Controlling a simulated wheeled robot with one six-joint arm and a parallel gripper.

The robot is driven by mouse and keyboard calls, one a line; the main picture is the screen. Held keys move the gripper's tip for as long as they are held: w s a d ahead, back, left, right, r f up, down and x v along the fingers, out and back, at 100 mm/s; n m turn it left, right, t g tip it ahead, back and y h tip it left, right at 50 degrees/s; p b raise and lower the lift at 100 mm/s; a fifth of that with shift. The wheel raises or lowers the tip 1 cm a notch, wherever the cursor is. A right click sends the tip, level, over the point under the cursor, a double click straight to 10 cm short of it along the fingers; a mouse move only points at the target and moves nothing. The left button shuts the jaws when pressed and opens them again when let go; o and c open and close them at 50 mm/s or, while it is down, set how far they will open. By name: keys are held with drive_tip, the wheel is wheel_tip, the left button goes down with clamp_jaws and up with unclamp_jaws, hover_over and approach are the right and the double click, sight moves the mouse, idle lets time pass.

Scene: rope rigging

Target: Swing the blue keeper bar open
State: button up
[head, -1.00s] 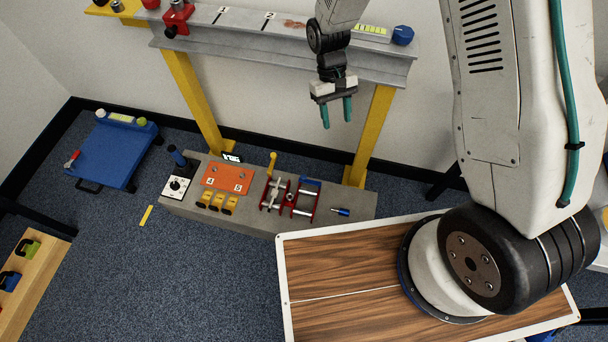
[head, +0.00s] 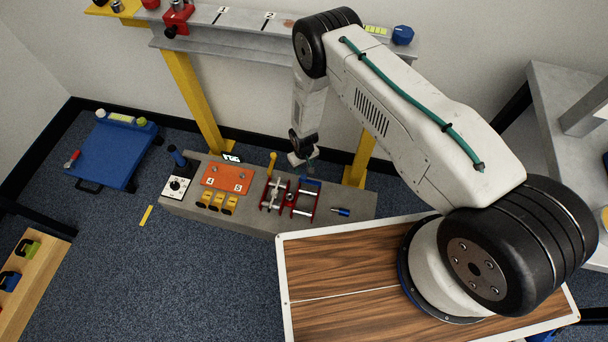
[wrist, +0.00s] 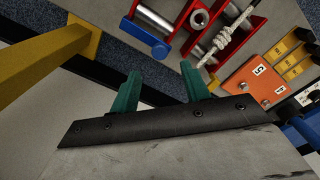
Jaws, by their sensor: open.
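The blue keeper bar (head: 310,181) lies across the far end of a red frame (head: 304,203) on the grey block. In the wrist view the bar (wrist: 142,36) runs along the near edge of the red frame, with a rounded blue end at its right. My gripper (head: 307,168) is above the far edge of the block, just behind the bar. In the wrist view its two teal fingers (wrist: 160,86) are spread apart with nothing between them. They show short of the bar, and I see no contact. In the head view my gripper partly hides the bar's surroundings.
A knotted rope (wrist: 222,38) lies by the red fixtures in the wrist view. An orange plate (head: 228,178), yellow clips (head: 216,202) and a yellow handle (head: 271,163) are to the left on the block. A yellow post (head: 363,155) stands close on the right. A grey beam (head: 250,42) runs above.

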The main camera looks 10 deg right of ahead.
sight(304, 176)
wheel_tip(304, 176, down, 7)
idle(0.3)
clamp_jaws()
